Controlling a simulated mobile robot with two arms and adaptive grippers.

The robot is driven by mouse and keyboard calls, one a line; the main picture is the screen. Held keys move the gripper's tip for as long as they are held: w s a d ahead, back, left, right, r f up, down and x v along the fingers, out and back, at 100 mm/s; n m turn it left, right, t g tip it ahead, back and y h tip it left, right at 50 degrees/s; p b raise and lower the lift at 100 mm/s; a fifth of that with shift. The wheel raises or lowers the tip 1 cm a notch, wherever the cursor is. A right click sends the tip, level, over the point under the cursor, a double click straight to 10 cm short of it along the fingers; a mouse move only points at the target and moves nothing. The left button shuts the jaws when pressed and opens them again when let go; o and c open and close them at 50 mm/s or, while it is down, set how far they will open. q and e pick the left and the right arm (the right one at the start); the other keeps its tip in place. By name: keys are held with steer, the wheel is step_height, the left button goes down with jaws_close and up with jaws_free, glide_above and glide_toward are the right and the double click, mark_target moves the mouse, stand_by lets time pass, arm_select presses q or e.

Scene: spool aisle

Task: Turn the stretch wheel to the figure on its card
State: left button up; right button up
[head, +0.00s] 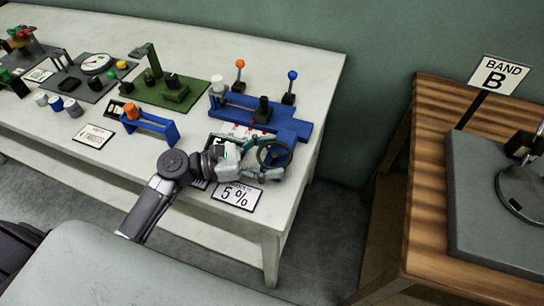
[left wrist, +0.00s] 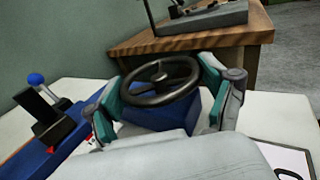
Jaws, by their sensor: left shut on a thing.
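The stretch wheel (head: 274,153) is a dark ring with spokes, near the right front corner of the white table. It also shows in the left wrist view (left wrist: 158,74), above a blue block (left wrist: 165,112). My left gripper (head: 256,160) is shut on the wheel, its teal-padded fingers on opposite sides of the rim. The card (head: 236,196) lies flat at the table's front edge and reads 5 %; its small upper line is too small to read. Any scale or pointer of the wheel is hidden by the gripper. My right gripper is not in view.
Behind the wheel stands a blue base (head: 240,112) with orange-knobbed and blue-knobbed levers. A blue frame (head: 150,122), a green fixture (head: 172,90) and a gauge board (head: 90,75) stand to the left. A wooden bench (head: 425,180) with a BAND B sign (head: 498,73) is at right.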

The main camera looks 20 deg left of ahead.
arm_select(q)
steer(key=shift+m+g+h, duration=0.4)
steer(key=shift+m+g, duration=0.2)
steer(key=shift+g, duration=0.2)
steer(key=o, duration=0.9)
steer(key=shift+o, duration=0.5)
steer(key=v, duration=1.2)
